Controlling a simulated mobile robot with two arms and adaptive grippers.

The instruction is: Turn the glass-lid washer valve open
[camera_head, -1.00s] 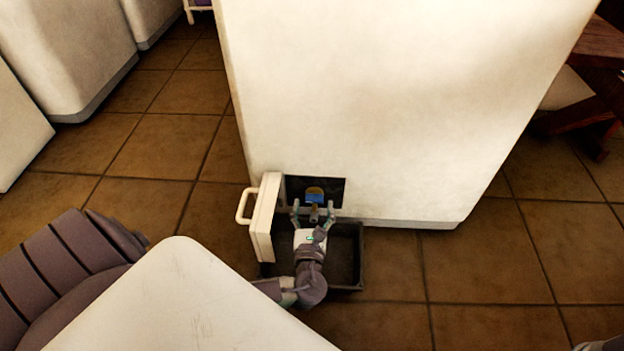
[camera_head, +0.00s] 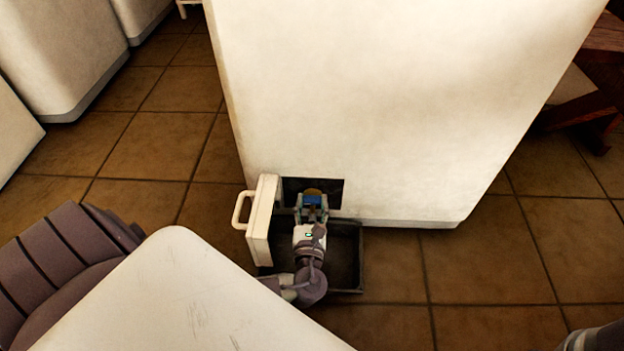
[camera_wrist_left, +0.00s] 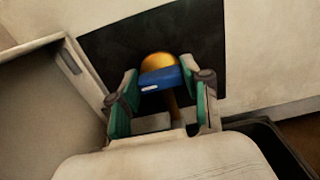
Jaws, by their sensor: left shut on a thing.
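The valve (camera_head: 312,194) has a blue handle and a round brass-coloured part, in a dark square opening low in the front of the white washer (camera_head: 370,110). The left wrist view shows the blue handle (camera_wrist_left: 160,79) with the brass part (camera_wrist_left: 158,60) behind it. My left gripper (camera_head: 312,203) reaches into the opening and is shut on the blue handle. Its green-padded fingers (camera_wrist_left: 160,92) stand on either side of the handle in the left wrist view. My right gripper is not in view.
A white hatch door (camera_head: 262,220) with a loop handle stands open left of the opening. A dark shallow tray (camera_head: 345,262) lies on the tiled floor below it. Other white units (camera_head: 55,55) stand at the left, and wooden furniture (camera_head: 590,100) at the right.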

